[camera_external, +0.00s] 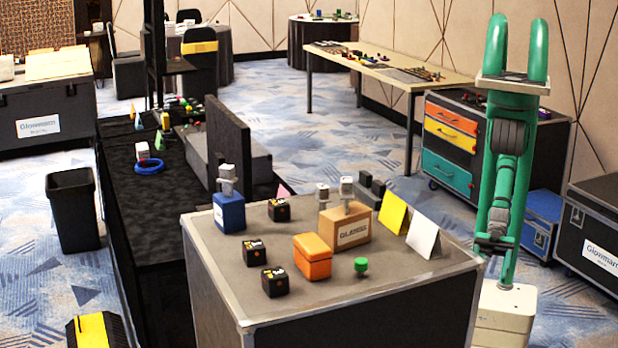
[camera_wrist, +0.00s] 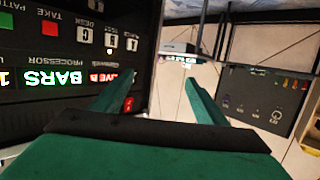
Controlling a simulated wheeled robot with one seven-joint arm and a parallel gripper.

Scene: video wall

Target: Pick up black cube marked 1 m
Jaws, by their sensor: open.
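Three small black cubes with orange and white markings stand on the grey top of a flight case (camera_external: 395,272). One cube (camera_external: 279,209) is at the back, one (camera_external: 255,252) is in the middle left, and one (camera_external: 275,281) is nearest the front. Their markings are too small to read, so I cannot tell which is marked 1 m. My green arm stands folded upright to the right of the case, apart from the cubes. In the wrist view my gripper (camera_wrist: 157,88) is open, with nothing between its two green fingers. No cube shows there.
An orange box (camera_external: 312,257), a green knob (camera_external: 361,265), a blue box (camera_external: 229,212), a cardboard-coloured box (camera_external: 344,228), a yellow card (camera_external: 394,213) and a white card (camera_external: 424,234) share the case top. A black panel with lit labels (camera_wrist: 65,80) fills the wrist view's left.

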